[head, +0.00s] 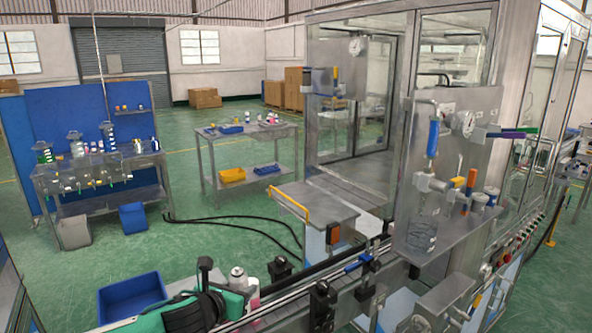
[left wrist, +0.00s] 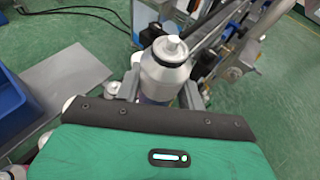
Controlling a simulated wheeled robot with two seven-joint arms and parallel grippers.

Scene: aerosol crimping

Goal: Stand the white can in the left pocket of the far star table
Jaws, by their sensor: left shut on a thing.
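A white can (left wrist: 165,72) with a narrow pale top stands between the fingers of my left gripper (left wrist: 162,90) in the left wrist view. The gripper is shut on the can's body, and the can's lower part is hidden. In the head view the can (head: 238,277) shows just beyond my green and black left wrist, beside the conveyor. My left gripper's fingers are mostly hidden there. I cannot pick out the far star table or its left pocket in either view. My right gripper is not in view.
A conveyor rail (head: 335,277) with black and blue fittings runs beside the can toward the steel machine (head: 450,165). A pinkish container (head: 253,291) is close to the can. A blue bin (head: 131,296) stands at the left. A steel table (head: 318,203) with a yellow handle stands behind the rail.

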